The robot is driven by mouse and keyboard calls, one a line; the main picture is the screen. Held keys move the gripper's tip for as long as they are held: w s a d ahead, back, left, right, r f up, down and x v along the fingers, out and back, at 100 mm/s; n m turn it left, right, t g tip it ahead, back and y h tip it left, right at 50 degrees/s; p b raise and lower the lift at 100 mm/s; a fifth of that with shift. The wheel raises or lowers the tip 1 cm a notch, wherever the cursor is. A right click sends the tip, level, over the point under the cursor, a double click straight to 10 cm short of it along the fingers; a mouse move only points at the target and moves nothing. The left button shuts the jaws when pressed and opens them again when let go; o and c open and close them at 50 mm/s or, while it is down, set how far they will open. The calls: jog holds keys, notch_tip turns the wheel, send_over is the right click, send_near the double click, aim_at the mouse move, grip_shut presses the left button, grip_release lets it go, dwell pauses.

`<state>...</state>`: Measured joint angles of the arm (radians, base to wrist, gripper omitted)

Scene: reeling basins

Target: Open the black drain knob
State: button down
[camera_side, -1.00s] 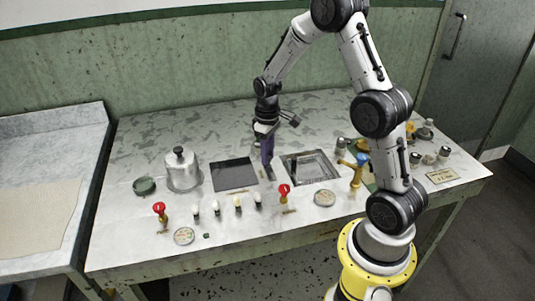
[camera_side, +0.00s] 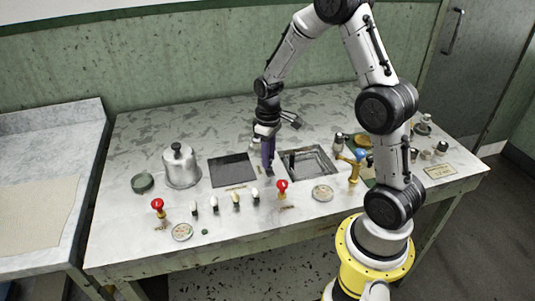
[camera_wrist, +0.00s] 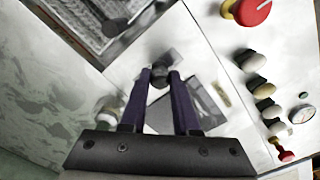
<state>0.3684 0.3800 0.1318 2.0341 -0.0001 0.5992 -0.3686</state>
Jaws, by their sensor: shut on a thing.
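The black drain knob (camera_wrist: 159,79) sits on a dark plate on the worktop, between the two basins. My gripper (camera_wrist: 160,74) has its purple fingers on either side of it, shut on it, in the wrist view. In the side view my gripper (camera_side: 268,170) points down to the worktop between the dark left basin (camera_side: 233,171) and the metallic right basin (camera_side: 307,162); the knob is mostly hidden there by the fingers. How far the knob is turned cannot be told.
Red-topped valves (camera_side: 282,188) and (camera_side: 158,206) and several pale knobs (camera_side: 236,200) line the front. A lidded metal pot (camera_side: 182,168) stands left. A brass tap (camera_side: 353,168) stands right of the basins. Round dials (camera_side: 322,193) lie near the front edge. The back is clear.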

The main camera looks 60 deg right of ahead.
jog(key=c, duration=0.7)
grip_release()
jog(key=shift+w, duration=0.1)
jog(key=shift+r, duration=0.1)
notch_tip(320, 180, up, 14)
jog(key=shift+f, duration=0.1)
jog(key=s+a+r+n+t, duration=0.2)
jog(key=s+a+r+t, duration=0.2)
jog(key=s+a+r, duration=0.5)
jog(key=shift+s+a+f+m+t, duration=0.3)
jog(key=shift+s+a+f, duration=0.35)
jog(key=shift+s, duration=0.9)
jog(key=shift+s+a+f+m+t, duration=0.35)
jog(key=shift+s+a, duration=0.45)
jog(key=shift+s, duration=0.75)
jog(key=shift+s+a+f+m+t, duration=0.15)
jog(key=shift+s+a+f+m, duration=0.35)
jog(key=shift+s, duration=1.05)
